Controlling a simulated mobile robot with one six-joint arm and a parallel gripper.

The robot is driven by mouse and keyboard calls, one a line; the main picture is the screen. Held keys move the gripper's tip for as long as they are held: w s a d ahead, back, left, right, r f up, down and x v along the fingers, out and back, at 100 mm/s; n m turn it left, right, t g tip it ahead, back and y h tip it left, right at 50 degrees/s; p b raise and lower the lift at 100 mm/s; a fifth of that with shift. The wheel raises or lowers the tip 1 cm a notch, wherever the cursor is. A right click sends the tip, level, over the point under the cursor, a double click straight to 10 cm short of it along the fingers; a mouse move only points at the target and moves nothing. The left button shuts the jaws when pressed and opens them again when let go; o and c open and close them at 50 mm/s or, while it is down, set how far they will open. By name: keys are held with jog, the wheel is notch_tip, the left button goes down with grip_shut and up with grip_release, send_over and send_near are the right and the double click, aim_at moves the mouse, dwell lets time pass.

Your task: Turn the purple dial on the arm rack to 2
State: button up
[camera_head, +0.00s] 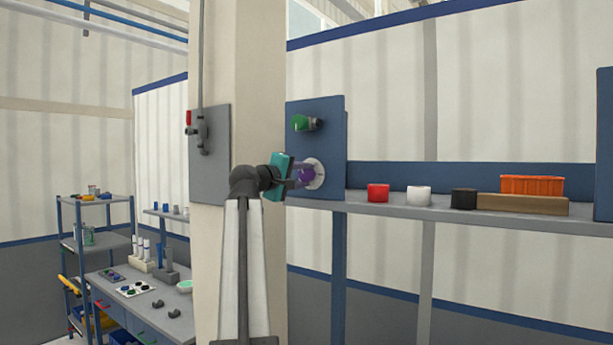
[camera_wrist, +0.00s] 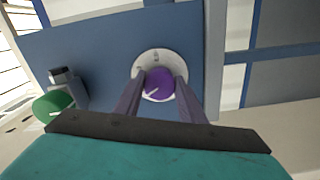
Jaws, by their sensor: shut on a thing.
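The purple dial (camera_head: 306,175) sits on a round white scale plate low on the blue rack panel (camera_head: 329,135). My gripper (camera_head: 296,173) reaches it from the left, with its fingers at the dial. In the wrist view, the purple dial (camera_wrist: 159,84) lies between the two fingers of my gripper (camera_wrist: 160,88), which are shut on it. A white pointer line on the dial slants toward the lower left. The white scale plate (camera_wrist: 160,57) shows marks above the dial, too small to read surely. The fingers cover the plate's sides.
A green knob (camera_head: 301,123) is above the dial on the same panel; it also shows in the wrist view (camera_wrist: 52,105). A grey workbench is at lower left.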

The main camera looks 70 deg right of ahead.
jog(key=shift+a+f, duration=0.1)
jog(key=shift+f, duration=0.1)
dwell(0.3)
jog(key=o, duration=0.9)
jog(key=shift+c, duration=0.2)
jog(key=shift+o, duration=0.9)
jog(key=shift+a+r, duration=0.15)
jog(key=shift+a, duration=0.05)
jog(key=shift+d, duration=0.15)
jog(key=b+v, duration=0.4)
jog(key=v, duration=0.9)
jog(key=shift+a, duration=0.35)
jog(key=shift+w, duration=0.1)
